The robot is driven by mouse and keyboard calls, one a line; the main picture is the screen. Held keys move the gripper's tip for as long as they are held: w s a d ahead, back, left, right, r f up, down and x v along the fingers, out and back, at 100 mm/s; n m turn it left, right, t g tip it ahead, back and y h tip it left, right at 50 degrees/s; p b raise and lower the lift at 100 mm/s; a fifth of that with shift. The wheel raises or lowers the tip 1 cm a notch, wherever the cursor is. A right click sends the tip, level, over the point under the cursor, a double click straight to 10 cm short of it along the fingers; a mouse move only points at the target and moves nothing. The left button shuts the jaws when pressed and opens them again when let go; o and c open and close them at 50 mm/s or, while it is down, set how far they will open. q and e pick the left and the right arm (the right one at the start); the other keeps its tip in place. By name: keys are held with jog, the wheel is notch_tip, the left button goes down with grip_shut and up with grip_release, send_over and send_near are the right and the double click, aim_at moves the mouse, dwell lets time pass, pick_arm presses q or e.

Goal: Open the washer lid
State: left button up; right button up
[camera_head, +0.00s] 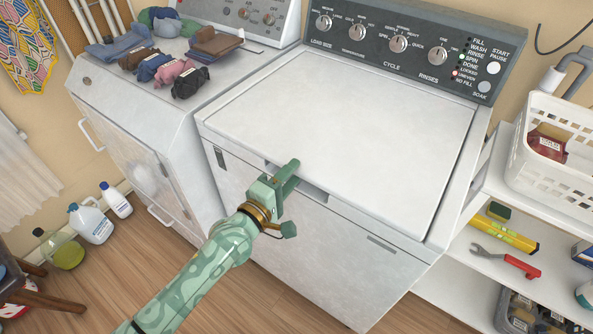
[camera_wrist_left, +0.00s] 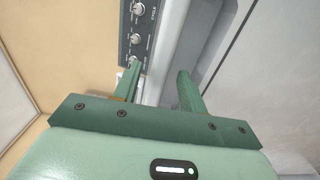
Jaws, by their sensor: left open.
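The washer (camera_head: 300,255) is white, with a dark control panel (camera_head: 405,40) at its back. Its broad white lid (camera_head: 345,130) lies flat and shut. A recess (camera_head: 313,192) shows in the front just under the lid's edge. My left gripper (camera_head: 290,200) is in front of that edge, close to the recess, and hides part of it. Its fingers are apart and nothing shows between them. In the left wrist view, the two open green fingers (camera_wrist_left: 158,82) point toward pale washer surfaces. Contact with the lid cannot be told. My right gripper is not in view.
A white dryer (camera_head: 140,115) stands at the left with folded clothes and socks on top. Bottles (camera_head: 92,223) stand on the floor at the left. At the right, a shelf (camera_head: 485,250) carries tools, with a white basket (camera_head: 555,165) above. Space over the lid is clear.

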pick_arm(q)
jog(key=shift+x, duration=1.35)
grip_shut()
